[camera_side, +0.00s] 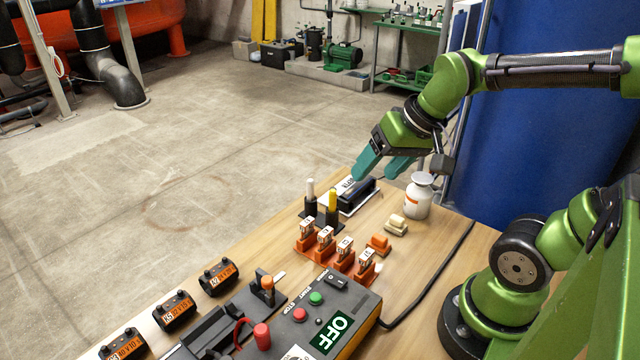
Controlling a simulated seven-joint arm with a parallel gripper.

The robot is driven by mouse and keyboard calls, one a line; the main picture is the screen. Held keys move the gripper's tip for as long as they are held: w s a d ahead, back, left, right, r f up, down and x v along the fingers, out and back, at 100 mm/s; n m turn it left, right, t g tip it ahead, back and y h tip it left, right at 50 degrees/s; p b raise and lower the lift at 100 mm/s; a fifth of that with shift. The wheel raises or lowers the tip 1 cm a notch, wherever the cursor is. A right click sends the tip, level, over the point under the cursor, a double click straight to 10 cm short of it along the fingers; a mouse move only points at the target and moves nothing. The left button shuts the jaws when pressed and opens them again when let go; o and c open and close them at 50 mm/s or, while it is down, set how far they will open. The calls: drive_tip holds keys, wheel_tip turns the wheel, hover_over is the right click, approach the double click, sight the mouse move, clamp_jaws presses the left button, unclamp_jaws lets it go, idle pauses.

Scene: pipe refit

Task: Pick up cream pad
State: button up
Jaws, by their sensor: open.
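The cream pad (396,225) is a small pale block lying on the wooden table, in front of a white bottle and behind an orange block. My gripper (378,176) has teal fingers that are spread apart with nothing visible between them. It hangs above the back part of the table, up and a little left of the cream pad and apart from it. The gripper points down over the area of a dark device (357,193) on a white tray.
The white bottle (418,196) stands close behind the cream pad. An orange block (379,242) lies just in front of it. Orange labelled holders (325,238) stand to the left. A control box (330,315) with an OFF sign and a black cable (440,270) lie nearer.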

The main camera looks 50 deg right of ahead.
drive_tip(key=w+d+f+g, duration=0.2)
drive_tip(key=d+f+g, duration=0.1)
drive_tip(key=d, duration=0.4)
drive_tip(key=n+g+h, duration=0.1)
drive_tip(key=n+g, duration=0.2)
drive_tip(key=n, duration=0.2)
hover_over(396, 217)
wheel_tip(396, 217, down, 3)
wheel_tip(396, 217, down, 10)
drive_tip(key=shift+w+f, duration=0.15)
drive_tip(key=shift+f, duration=0.1)
wheel_tip(396, 217, down, 5)
drive_tip(key=shift+f, duration=0.1)
drive_tip(key=c, duration=1.1)
wheel_tip(396, 217, up, 10)
drive_tip(key=shift+r, duration=0.1)
